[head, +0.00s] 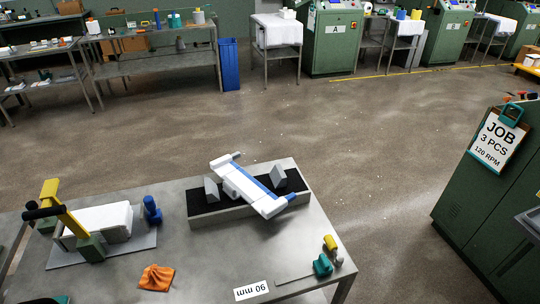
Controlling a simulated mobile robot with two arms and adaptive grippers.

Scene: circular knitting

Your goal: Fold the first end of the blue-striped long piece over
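The blue-striped long piece (257,188) is white with a blue stripe along its length. It lies at a slant across a shallow grey box with a black inside (205,205) on the near table. Its far end (222,160) points to the upper left and sticks out past the box's back edge. Its near end (270,209) reaches the box's front right, with a blue bit beside it. Grey wedge-shaped blocks (279,175) stand in the box on both sides of the piece. Whether either end is folded is too small to tell. Neither gripper is in view.
A green cabinet (475,205) stands right. Open floor lies behind.

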